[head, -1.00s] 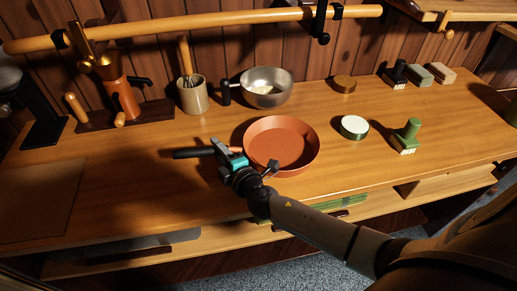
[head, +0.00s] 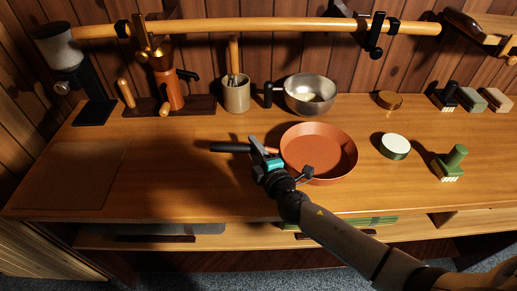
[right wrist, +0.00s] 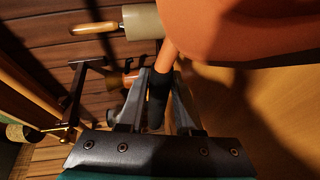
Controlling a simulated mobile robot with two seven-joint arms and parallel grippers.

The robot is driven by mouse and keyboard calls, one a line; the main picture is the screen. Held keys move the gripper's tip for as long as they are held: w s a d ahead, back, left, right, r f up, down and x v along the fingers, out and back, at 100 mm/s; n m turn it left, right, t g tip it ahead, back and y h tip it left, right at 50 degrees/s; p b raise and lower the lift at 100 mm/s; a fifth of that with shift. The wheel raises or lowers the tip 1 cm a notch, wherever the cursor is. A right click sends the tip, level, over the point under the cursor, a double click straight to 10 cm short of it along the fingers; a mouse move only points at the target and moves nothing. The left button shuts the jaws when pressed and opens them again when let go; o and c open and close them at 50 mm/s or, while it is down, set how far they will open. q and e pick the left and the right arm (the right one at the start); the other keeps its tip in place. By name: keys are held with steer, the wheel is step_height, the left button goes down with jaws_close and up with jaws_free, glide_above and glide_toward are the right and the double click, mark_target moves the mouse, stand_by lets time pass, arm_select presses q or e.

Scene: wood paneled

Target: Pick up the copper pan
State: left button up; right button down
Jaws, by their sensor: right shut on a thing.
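The copper pan (head: 320,150) is a round, shallow, orange-brown pan with a dark handle (head: 228,148) pointing left. It is over the middle of the wooden counter in the head view; I cannot tell whether its base touches the wood. My right gripper (head: 264,158) is at the handle, close to the pan's left rim. In the right wrist view the gripper's fingers (right wrist: 160,88) close on both sides of the dark handle. The pan's orange underside (right wrist: 235,30) fills the upper right there. My left gripper is not in view.
A white-topped green tin (head: 395,146) and a green-handled brush (head: 451,161) are to the right. A wooden rail (head: 230,27) runs above. The counter's left front (head: 170,185) is clear.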

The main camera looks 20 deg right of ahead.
step_height(320, 180, up, 19)
steer(key=p, duration=0.8)
steer(key=shift+r, duration=0.1)
steer(key=c, duration=1.2)
jaws_free()
jaws_close()
steer(key=shift+w, duration=0.1)
